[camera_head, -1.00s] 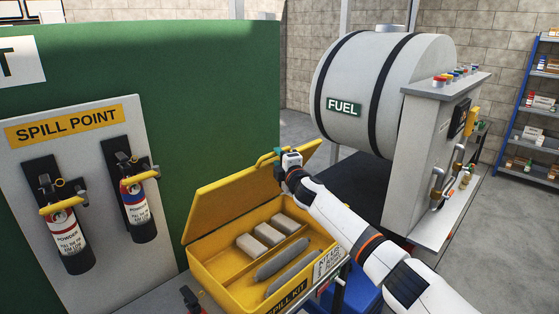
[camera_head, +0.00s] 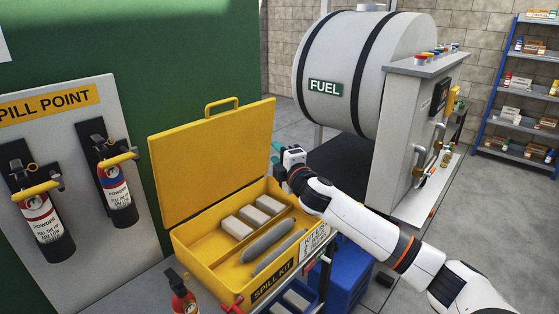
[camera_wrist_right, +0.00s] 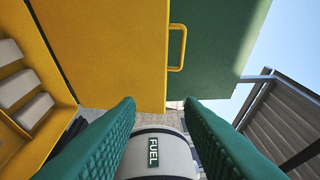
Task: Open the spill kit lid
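The yellow spill kit (camera_head: 205,272) has its lid (camera_head: 205,155) raised, standing steeply up at the back with its yellow handle (camera_head: 221,104) at the top. The lid and handle (camera_wrist_right: 180,48) also show in the right wrist view. Grey blocks and long grey rolls lie inside the box. My right gripper (camera_head: 276,158) is just right of the lid and above the box's right end, apart from the handle. In the right wrist view its green fingers (camera_wrist_right: 160,104) are spread with nothing between them. My left gripper is out of view.
A fuel tank (camera_head: 325,65) and its pump cabinet (camera_head: 400,125) stand behind and right of my right arm. A spill point board (camera_head: 70,140) with two extinguishers is on the left. A blue bin (camera_head: 350,265) is beside the kit. Blue shelves (camera_head: 515,120) stand far right.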

